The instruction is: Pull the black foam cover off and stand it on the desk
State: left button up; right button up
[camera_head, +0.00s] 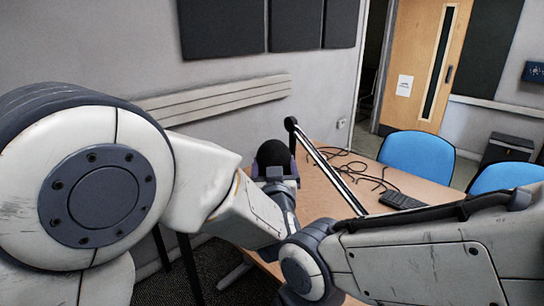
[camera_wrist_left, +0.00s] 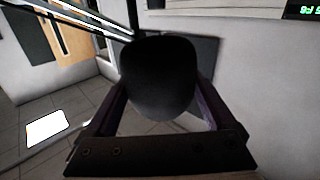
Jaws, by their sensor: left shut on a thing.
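The black foam cover (camera_head: 274,153) is a dark rounded piece near the far left part of the desk (camera_head: 318,190). My left gripper (camera_head: 275,168) is shut on it, with one finger on each side. In the left wrist view the foam cover (camera_wrist_left: 158,75) fills the space between the two fingers. The dark boom arm (camera_head: 328,168) rises beside it, with its rounded end (camera_head: 291,124) just right of and above the foam. Whether a microphone is still inside the foam is hidden. My right arm crosses the lower right, its gripper out of view.
Black cables (camera_head: 345,162) lie loose on the desk behind the boom arm. A dark keypad-like device (camera_head: 402,200) lies at the desk's right side. Blue chairs (camera_head: 416,156) stand beyond the desk. The wall is close on the left.

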aim_at(274, 143)
pick_arm(q)
jog(key=shift+r+p, duration=3.65)
jog(key=shift+r, duration=1.05)
